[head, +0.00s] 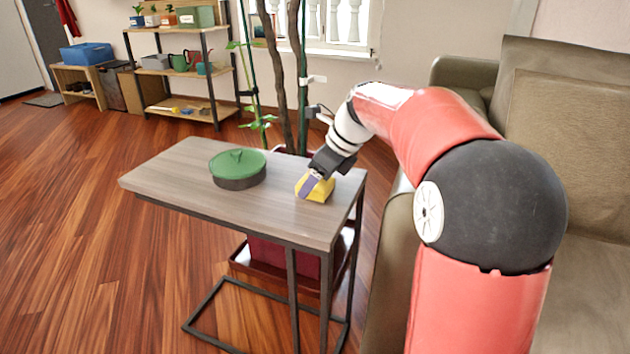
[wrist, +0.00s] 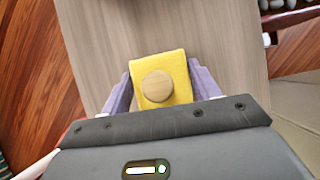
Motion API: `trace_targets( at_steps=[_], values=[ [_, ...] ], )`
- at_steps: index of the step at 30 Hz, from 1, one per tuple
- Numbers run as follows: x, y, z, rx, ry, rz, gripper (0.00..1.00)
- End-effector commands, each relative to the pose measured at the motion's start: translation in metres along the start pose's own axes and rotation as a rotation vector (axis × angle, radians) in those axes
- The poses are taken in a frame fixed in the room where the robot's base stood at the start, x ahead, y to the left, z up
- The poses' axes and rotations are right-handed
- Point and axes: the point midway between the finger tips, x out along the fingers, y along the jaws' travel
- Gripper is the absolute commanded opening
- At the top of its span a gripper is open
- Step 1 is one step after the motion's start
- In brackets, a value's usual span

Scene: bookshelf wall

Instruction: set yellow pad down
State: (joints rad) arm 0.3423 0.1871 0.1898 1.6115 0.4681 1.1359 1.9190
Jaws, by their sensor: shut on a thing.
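The yellow pad (head: 323,190) is a small block at the right end of the side table (head: 265,205). In the wrist view the yellow pad (wrist: 178,68) has a round wooden knob on top. My gripper (head: 313,184) reaches down over the table and is shut on the pad. In the wrist view the purple fingers of my gripper (wrist: 160,88) press on its left and right sides. The pad is at or just above the tabletop; I cannot tell whether it touches.
A green-lidded dark pot (head: 238,170) stands on the table, left of the pad. A plant with stems (head: 283,80) rises behind the table. A sofa (head: 560,110) is close on the right. The table's front left part is clear.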

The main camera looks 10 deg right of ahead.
Motion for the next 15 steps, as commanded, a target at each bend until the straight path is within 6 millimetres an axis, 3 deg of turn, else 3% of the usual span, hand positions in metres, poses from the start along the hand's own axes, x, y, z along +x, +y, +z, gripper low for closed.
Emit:
trace_targets(
  at_steps=[7, 8, 12, 15],
  values=[
    [0.0006, 0.0001, -0.0001, -0.001, -0.001, 0.000, 0.40],
    [0.0010, 0.0001, -0.0003, -0.001, -0.001, 0.000, 0.63],
    [0.0006, 0.0000, -0.0001, -0.001, -0.001, 0.000, 0.81],
    [0.0005, 0.0000, -0.0001, -0.001, -0.001, 0.000, 0.83]
  ],
)
